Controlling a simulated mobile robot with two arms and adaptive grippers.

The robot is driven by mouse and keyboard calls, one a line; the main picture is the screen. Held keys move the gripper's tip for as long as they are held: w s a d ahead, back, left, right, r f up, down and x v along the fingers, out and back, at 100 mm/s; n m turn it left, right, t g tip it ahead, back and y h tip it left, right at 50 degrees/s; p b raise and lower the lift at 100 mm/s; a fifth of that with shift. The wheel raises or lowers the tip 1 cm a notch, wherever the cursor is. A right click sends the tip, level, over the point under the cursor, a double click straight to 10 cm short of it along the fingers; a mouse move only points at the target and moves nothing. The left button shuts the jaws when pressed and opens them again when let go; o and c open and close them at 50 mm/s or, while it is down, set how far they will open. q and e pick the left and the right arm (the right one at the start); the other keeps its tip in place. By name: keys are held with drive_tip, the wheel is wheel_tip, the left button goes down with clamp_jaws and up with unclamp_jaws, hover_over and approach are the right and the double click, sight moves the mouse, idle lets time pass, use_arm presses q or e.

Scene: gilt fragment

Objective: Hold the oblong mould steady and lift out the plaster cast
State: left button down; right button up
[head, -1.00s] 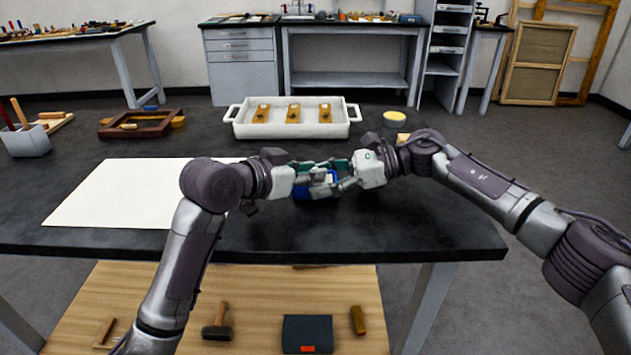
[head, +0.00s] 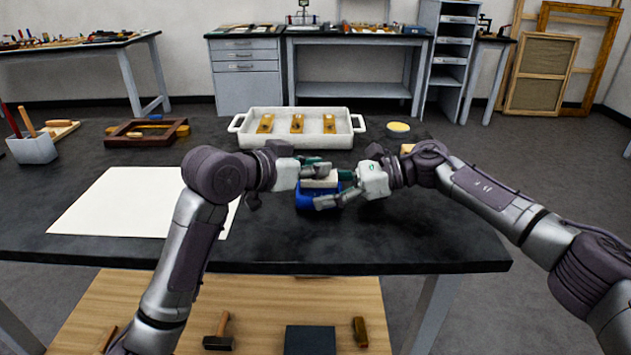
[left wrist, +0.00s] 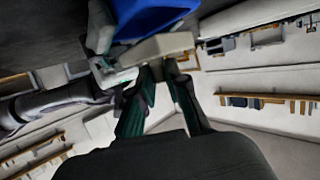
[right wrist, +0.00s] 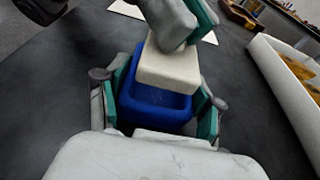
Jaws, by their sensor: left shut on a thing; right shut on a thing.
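The blue oblong mould (head: 304,200) sits on the dark table, partly hidden by my grippers. My right gripper (head: 334,193) is shut on it, and the right wrist view shows a finger on each side of the mould (right wrist: 150,112). The cream plaster cast (head: 320,183) is above the mould, in the fingers of my left gripper (head: 315,170). In the right wrist view the cast (right wrist: 168,68) covers the far part of the mould, and part of the blue hollow shows. The left wrist view shows the cast (left wrist: 160,47) at my left fingertips, beside the blue mould (left wrist: 152,18).
A white two-handled tray (head: 240,132) with several gilt pieces stands behind. A white sheet (head: 120,205) lies left on the table. A brown wooden frame (head: 122,134), a tool holder (head: 34,150) and a round yellow-topped dish (head: 398,129) stand farther back. The front right tabletop is clear.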

use_arm(q)
wheel_tip(320, 180, up, 7)
drive_tip(key=shift+f, duration=0.2)
use_arm(e)
drive_tip(key=o, duration=0.9)
drive_tip(key=shift+o, duration=0.2)
